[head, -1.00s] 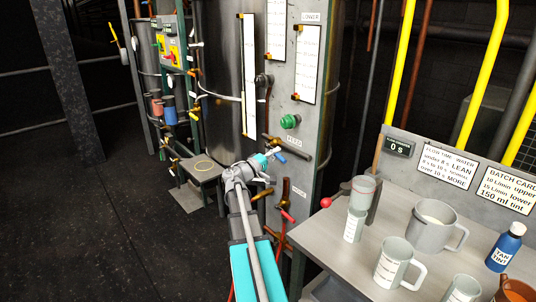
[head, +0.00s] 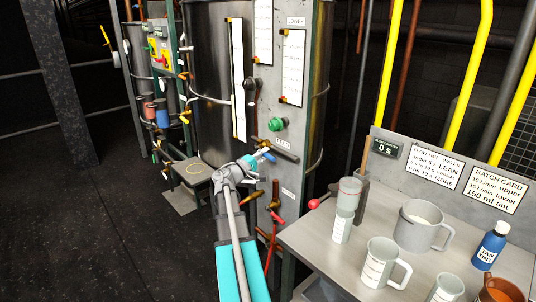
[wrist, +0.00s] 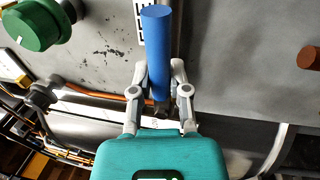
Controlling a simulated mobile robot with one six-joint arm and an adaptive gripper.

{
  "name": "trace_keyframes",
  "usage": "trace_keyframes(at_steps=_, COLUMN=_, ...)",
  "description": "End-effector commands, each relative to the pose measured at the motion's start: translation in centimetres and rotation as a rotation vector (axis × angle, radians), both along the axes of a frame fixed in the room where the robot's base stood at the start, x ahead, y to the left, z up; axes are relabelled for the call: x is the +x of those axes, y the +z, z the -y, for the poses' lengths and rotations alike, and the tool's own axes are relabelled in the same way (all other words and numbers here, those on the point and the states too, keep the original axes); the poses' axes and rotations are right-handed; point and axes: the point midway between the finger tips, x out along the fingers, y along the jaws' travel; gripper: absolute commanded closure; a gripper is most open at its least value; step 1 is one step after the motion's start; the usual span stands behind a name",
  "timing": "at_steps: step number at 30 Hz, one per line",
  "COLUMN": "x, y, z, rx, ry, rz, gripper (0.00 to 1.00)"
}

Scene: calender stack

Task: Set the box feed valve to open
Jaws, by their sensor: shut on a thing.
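My gripper (wrist: 159,76) is shut on a blue lever handle (wrist: 158,42), with one finger on each side of it. The handle's blue end sticks out past the fingertips. In the head view my gripper (head: 250,162) and the blue handle (head: 269,157) are at the front of the grey panel (head: 272,100), just below a partly legible label that appears to read FEED (head: 283,141). The valve body behind the handle is mostly hidden by my gripper, so its setting cannot be read.
A green knob (head: 277,124) sits above the handle and red-tipped levers (head: 277,218) below it. On the right a bench (head: 322,242) carries several cups, a jug (head: 420,228) and a blue tint bottle (head: 490,246). Open dark floor (head: 100,240) lies to the left.

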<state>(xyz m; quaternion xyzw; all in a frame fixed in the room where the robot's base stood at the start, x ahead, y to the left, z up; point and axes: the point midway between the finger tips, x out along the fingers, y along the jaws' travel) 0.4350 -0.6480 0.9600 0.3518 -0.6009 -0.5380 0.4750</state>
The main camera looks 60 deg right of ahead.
Motion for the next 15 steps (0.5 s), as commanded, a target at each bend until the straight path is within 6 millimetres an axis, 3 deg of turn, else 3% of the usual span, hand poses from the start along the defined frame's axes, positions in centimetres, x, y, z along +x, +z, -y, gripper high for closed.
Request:
trace_keyframes(at_steps=2, x=0.01, y=0.02, z=-0.03, rx=-0.001, ry=0.003, rz=-0.002, gripper=1.00)
trace_keyframes(at_steps=3, x=-0.08, y=0.03, z=0.02, rx=-0.001, ry=0.002, rz=-0.003, gripper=0.74)
trace_keyframes(at_steps=8, x=-0.42, y=0.02, z=0.26, rx=-0.001, ry=-0.005, rz=-0.001, gripper=0.44)
trace_keyframes(at_steps=15, x=-0.68, y=0.01, z=0.42, rx=0.000, ry=-0.010, rz=0.000, gripper=0.42)
